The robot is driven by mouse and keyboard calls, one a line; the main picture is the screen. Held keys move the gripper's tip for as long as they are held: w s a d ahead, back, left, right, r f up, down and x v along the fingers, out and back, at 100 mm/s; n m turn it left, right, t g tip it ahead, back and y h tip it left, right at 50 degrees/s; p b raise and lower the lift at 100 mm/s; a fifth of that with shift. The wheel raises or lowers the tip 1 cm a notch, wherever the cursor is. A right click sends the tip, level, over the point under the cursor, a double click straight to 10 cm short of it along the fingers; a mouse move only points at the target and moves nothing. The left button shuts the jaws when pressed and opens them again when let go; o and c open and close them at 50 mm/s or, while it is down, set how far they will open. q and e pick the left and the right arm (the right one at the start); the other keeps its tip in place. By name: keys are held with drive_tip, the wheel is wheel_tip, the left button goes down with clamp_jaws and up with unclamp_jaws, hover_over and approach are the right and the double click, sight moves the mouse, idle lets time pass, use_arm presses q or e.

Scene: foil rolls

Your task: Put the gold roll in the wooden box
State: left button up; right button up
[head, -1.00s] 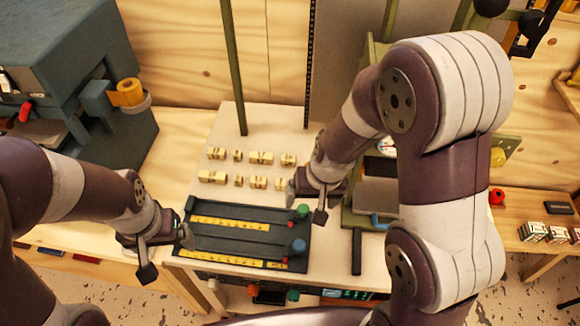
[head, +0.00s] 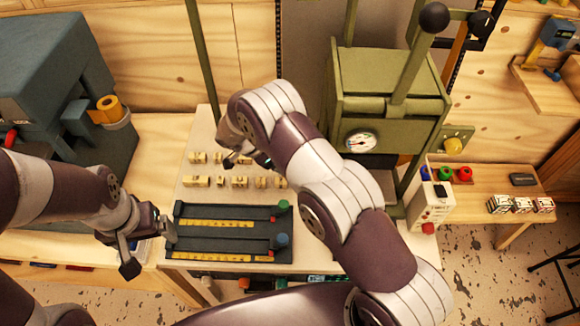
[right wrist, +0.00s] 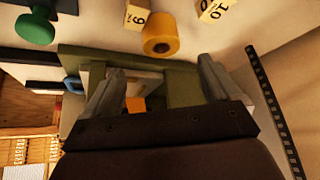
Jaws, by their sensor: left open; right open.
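A gold roll (right wrist: 160,38) with a hole in its end lies on the pale work surface in the right wrist view, close to small numbered blocks. My right gripper (right wrist: 162,72) is open just short of it and not touching it. In the head view my right gripper (head: 246,162) is over the block rows, partly hidden by its arm, and I cannot make out that roll there. Another gold-orange roll (head: 109,103) sits on the blue-grey machine. My left gripper (head: 150,249) is open and empty beside the dark rail tray. I cannot identify a wooden box.
The dark rail tray (head: 195,240) lies at the front of the bench, with the numbered blocks (head: 197,181) behind it. A green press (head: 385,100) stands at the right. A side table (head: 480,180) holds small coloured items. The blue-grey machine (head: 50,70) stands left.

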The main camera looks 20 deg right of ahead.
drive_tip(key=p+x, duration=0.2)
drive_tip(key=x, duration=0.6)
drive_tip(key=shift+w+f+p, duration=0.1)
drive_tip(key=shift+f+p, duration=0.15)
drive_tip(key=shift+p, duration=0.1)
drive_tip(key=shift+w+d+f, duration=0.15)
drive_tip(key=shift+d+f, duration=0.1)
drive_tip(key=shift+f, duration=0.2)
drive_tip(key=c, duration=1.2)
